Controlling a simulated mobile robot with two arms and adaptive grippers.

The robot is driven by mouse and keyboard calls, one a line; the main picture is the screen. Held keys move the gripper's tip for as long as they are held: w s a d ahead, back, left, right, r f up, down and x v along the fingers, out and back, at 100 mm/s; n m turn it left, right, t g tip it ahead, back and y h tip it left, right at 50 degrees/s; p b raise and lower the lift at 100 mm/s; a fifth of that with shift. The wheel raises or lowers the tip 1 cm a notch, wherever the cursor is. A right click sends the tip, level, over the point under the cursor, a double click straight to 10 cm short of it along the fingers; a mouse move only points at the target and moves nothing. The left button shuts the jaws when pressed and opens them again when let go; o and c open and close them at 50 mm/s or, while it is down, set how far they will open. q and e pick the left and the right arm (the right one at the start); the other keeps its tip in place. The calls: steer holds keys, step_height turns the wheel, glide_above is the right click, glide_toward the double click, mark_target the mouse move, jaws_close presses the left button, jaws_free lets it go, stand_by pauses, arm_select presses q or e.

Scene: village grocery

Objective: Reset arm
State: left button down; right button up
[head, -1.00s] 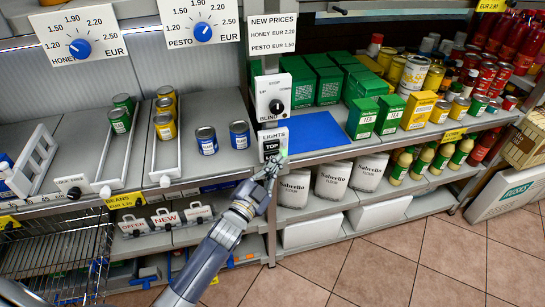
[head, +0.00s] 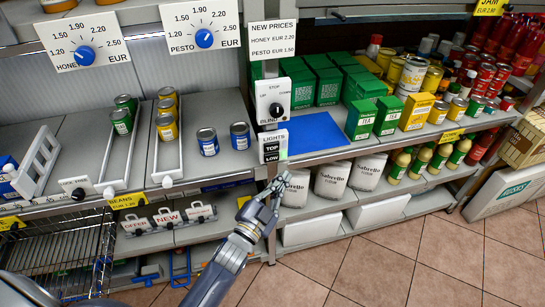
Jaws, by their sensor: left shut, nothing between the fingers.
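My left gripper (head: 277,186) is shut and empty. It is low in front of the shelf, beside the white flour bags (head: 296,188) on the lower shelf. It is below and apart from the light switch panel (head: 273,146), which is marked LIGHTS, TOP and LOW and has a bright green-white patch at its right edge. Above that panel is the blind switch (head: 274,100) with a black knob. My right gripper is not in the picture.
Two blue cans (head: 207,142) stand on the shelf left of the switches. A blue mat (head: 315,133) and green tea boxes (head: 361,119) are to the right. A wire basket (head: 55,255) is at the lower left. The tiled floor (head: 380,260) at the lower right is clear.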

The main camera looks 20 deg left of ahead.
arm_select(q)
steer(key=shift+s+d, duration=0.1)
steer(key=shift+s, duration=0.05)
steer(key=shift+f, duration=0.1)
steer(key=s+a+f+n+g+y, duration=0.1)
steer(key=s+f+g, duration=0.25)
steer(key=f, duration=0.75)
steer(key=s+a+f+n+g, duration=0.15)
steer(key=s+f, duration=0.35)
steer(key=f, duration=0.5)
steer(key=s+f+n+g+y, duration=0.1)
steer(key=s+f+g, duration=0.25)
steer(key=f, duration=0.75)
steer(key=s+a+f+n+g, duration=0.1)
steer(key=s+f+g, duration=0.2)
steer(key=s, duration=0.9)
steer(key=s+a+f+n+g+y, duration=0.1)
steer(key=s+a+f+g, duration=0.1)
steer(key=s+f, duration=0.8)
steer(key=s+a+f+n+g, duration=0.1)
steer(key=s+f+g, duration=0.3)
steer(key=s, duration=1)
step_height(320, 180, down, 2)
steer(key=shift+a+f+n+g+y, duration=0.25)
steer(key=shift+a+n+g+y, duration=0.15)
steer(key=shift+a, duration=0.3)
